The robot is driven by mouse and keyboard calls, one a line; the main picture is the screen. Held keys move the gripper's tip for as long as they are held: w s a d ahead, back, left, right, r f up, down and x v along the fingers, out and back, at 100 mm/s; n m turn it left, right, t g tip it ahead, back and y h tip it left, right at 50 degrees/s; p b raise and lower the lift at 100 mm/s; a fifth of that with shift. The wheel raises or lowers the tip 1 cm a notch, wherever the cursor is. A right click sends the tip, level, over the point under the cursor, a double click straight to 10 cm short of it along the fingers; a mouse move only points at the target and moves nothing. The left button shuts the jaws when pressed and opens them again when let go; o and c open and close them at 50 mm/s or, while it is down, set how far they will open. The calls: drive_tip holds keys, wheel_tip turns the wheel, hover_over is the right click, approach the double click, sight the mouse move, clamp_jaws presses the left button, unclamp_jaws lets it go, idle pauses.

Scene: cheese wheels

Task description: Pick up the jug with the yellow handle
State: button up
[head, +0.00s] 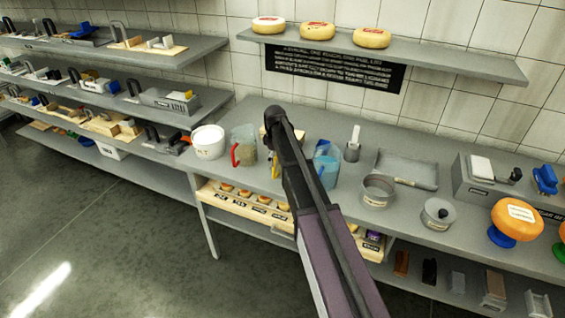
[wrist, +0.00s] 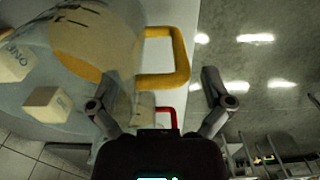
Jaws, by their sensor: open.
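In the wrist view, the clear jug with the yellow handle (wrist: 95,38) fills the upper left. Its squared yellow handle (wrist: 181,60) sticks out to the right, ahead of the space between my fingers. My gripper (wrist: 160,80) is open and empty, with one finger on each side and no visible contact with the handle. In the head view, my arm hides most of this jug, and my gripper (head: 275,118) is seen from behind over the counter.
A jug with a red handle (head: 244,147) and a white bucket (head: 208,142) stand to the left. A blue jug (head: 326,168) stands close to the right of my arm. The grey counter (head: 345,205) has a pan (head: 379,191) farther right. A shelf with cheese wheels hangs above.

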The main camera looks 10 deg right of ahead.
drive_tip(key=c, duration=1.2)
drive_tip(key=shift+c, duration=0.2)
drive_tip(key=shift+r, duration=0.25)
wheel_tip(320, 180, up, 3)
drive_tip(key=p, duration=0.3)
drive_tip(key=shift+r+p, duration=0.1)
drive_tip(key=shift+p, duration=0.25)
drive_tip(key=s+d+r+p, duration=0.1)
drive_tip(key=s, duration=1.5)
drive_tip(key=shift+r, duration=0.15)
drive_tip(key=shift+d, duration=0.1)
